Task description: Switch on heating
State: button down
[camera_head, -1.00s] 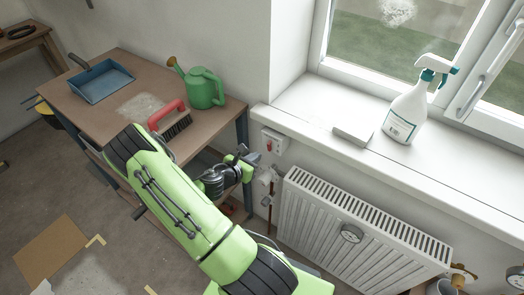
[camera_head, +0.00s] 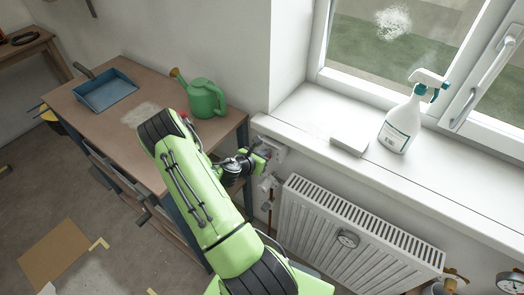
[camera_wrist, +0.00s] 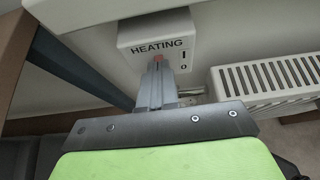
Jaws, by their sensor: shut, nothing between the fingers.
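A white switch box (camera_wrist: 124,38) marked HEATING, with I above 0 at its right, is on the wall under the window sill. A small red switch (camera_wrist: 159,58) shows on its front, mostly hidden by my fingers. My gripper (camera_wrist: 157,66) is shut and empty, its fingertips right at the red switch. I cannot tell whether they touch it or which way the switch is set. In the head view my gripper (camera_head: 266,156) covers most of the box (camera_head: 279,156). The white radiator (camera_head: 335,240) is below and to the right.
A wooden workbench (camera_head: 75,115) with a blue dustpan (camera_head: 106,88) and green watering can (camera_head: 206,98) stands to the left. A spray bottle (camera_head: 401,125) and a white block (camera_head: 349,146) sit on the sill (camera_head: 300,110), which overhangs close to my gripper.

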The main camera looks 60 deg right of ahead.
jog(key=shift+r+p, duration=0.65)
jog(key=shift+r, duration=0.15)
jog(key=shift+w+a+f, duration=0.1)
jog(key=shift+a, duration=0.05)
